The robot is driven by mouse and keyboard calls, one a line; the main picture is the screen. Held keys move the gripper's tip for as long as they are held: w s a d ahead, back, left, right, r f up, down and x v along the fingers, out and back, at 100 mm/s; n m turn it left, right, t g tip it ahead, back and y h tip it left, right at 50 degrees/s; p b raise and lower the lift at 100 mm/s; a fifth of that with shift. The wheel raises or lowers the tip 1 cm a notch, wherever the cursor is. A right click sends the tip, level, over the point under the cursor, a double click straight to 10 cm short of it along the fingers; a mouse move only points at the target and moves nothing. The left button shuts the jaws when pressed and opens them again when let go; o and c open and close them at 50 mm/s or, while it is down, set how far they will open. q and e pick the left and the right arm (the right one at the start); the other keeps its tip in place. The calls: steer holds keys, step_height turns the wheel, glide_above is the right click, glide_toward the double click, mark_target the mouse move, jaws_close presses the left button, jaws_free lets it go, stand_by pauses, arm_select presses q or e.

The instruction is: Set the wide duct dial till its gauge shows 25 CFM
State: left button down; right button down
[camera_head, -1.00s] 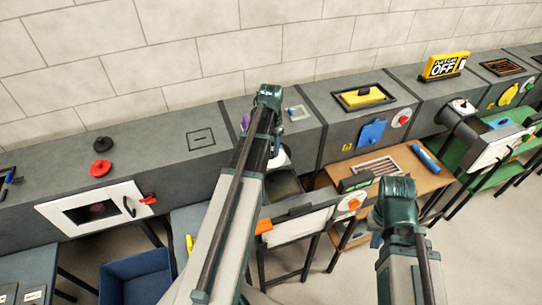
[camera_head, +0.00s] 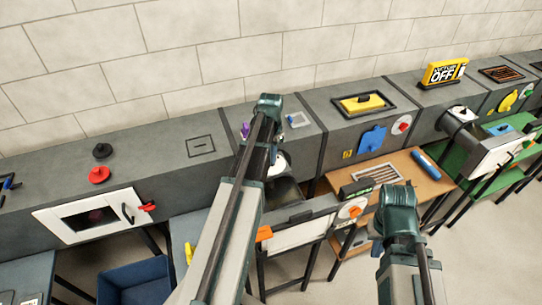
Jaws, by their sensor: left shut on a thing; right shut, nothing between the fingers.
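A white round dial (camera_head: 284,162) shows in part on the front of the grey duct, just beside my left forearm. My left gripper (camera_head: 277,157) is at this dial and shut on it, as far as I can see; its fingertips are mostly hidden by my arm. The knob and any mark on the dial are covered. I cannot make out a gauge reading. Two other dials show: a white one with a red knob (camera_head: 402,124) on the duct further right, and a white one with an orange knob (camera_head: 352,208) lower down. My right gripper is hidden behind its own arm.
Black and red knobs (camera_head: 99,174) stand at the left. A white hatch (camera_head: 92,217) is below them, above a blue bin (camera_head: 138,280). A blue cylinder (camera_head: 426,164) lies on the wooden shelf.

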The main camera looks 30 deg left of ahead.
arm_select(q)
steer(key=shift+n, duration=2.8)
steer(key=c, duration=0.9)
jaws_free()
step_height(320, 180, up, 14)
steer(key=p, duration=1.3)
steer(key=shift+f+p, duration=0.1)
steer(key=shift+p, duration=0.3)
